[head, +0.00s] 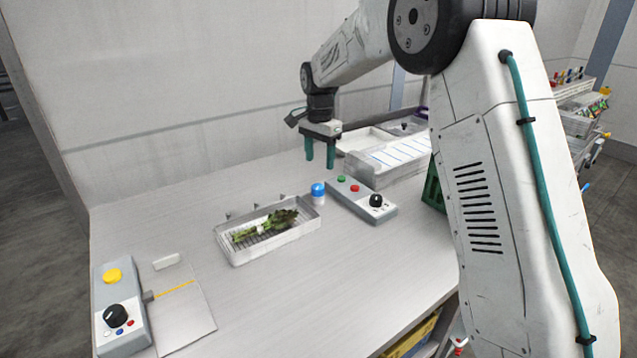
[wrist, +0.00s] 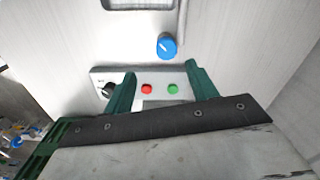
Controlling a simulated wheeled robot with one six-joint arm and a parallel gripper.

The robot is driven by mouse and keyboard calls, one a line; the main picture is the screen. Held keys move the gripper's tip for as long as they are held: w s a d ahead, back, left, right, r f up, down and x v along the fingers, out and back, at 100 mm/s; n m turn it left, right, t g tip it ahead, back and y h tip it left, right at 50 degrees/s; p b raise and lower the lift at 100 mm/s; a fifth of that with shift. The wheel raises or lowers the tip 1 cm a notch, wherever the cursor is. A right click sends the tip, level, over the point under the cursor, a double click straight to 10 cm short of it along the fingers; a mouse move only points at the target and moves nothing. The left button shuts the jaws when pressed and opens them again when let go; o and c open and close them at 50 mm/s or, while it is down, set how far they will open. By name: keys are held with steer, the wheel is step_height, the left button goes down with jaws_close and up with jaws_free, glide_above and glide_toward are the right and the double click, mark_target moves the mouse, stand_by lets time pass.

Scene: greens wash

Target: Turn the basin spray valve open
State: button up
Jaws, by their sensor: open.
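A blue knob (head: 318,189) on a short white base stands on the table between the tray and a grey control box; I take it for the spray valve. In the wrist view the blue knob (wrist: 167,46) has a white pointer line and lies just beyond my fingertips. My gripper (head: 320,155) hangs open and empty above the table, behind the blue knob in the head view. In the wrist view my gripper (wrist: 160,76) shows its two green fingers apart, with nothing between them and the knob clear of both.
The control box (head: 362,199) carries green and red buttons and a black dial, under my fingers in the wrist view. A wire tray (head: 234,257) holds leafy greens. Another control box (head: 119,328) and a flat plate (head: 193,327) lie front left. White bins stand behind. Bare table lies between.

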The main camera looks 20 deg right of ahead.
mark_target(318, 186)
steer(key=shift+w+a+f, duration=0.1)
steer(key=shift+w+f, duration=0.55)
steer(key=shift+f, duration=0.3)
step_height(318, 186, down, 7)
steer(key=shift+f, duration=0.15)
steer(key=c, duration=1)
